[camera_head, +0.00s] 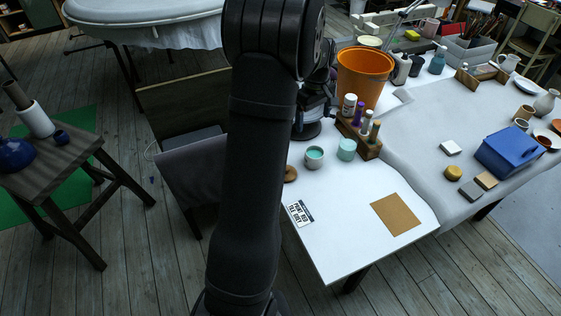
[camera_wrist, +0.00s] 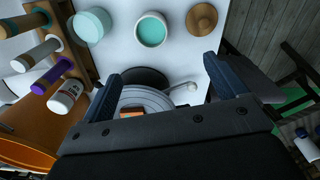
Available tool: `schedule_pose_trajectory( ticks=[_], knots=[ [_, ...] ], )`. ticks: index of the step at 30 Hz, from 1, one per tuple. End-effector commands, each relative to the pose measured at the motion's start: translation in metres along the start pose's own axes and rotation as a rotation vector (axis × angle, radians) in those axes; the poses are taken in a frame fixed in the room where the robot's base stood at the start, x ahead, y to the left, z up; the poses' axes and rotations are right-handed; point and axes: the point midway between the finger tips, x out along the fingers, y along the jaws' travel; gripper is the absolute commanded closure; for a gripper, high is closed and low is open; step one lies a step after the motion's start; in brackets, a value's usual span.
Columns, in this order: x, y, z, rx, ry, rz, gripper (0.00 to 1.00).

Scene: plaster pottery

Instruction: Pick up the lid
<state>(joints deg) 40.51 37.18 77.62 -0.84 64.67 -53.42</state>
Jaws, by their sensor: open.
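A round wooden lid with a small knob (camera_wrist: 202,19) lies on the white table, at the top of the wrist view. In the head view the lid (camera_head: 290,174) shows as a brown edge partly hidden behind my arm. My gripper (camera_wrist: 160,70) is open with nothing between its fingers. It is apart from the lid, which lies beyond the right fingertip in the wrist view. A cup with teal contents (camera_wrist: 152,31) stands beside the lid. A pale teal round container (camera_wrist: 92,25) stands farther left.
A wooden rack of bottles (camera_head: 368,147) and an orange bucket (camera_head: 364,75) stand close to my gripper. A grey round piece (camera_wrist: 145,97) is below the fingers in the wrist view. A printed card (camera_head: 299,213) and a tan sheet (camera_head: 396,214) lie flat on the front table.

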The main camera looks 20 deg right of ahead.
Motion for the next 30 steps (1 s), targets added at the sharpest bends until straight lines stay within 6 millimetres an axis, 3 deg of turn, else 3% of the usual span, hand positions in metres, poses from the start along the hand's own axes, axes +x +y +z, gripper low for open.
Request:
schedule_pose_trajectory(
  ticks=[12, 18, 25, 30],
  knots=[
    [0.006, -0.083, -0.014, -1.023, -0.042, 0.062, 0.1],
    [0.008, -0.11, -0.015, -1.39, -0.068, 0.08, 0.1],
    [0.016, -0.119, -0.015, -1.536, -0.081, 0.083, 0.1],
    [0.047, -0.116, -0.014, -1.537, -0.081, 0.078, 0.1]
  ],
)
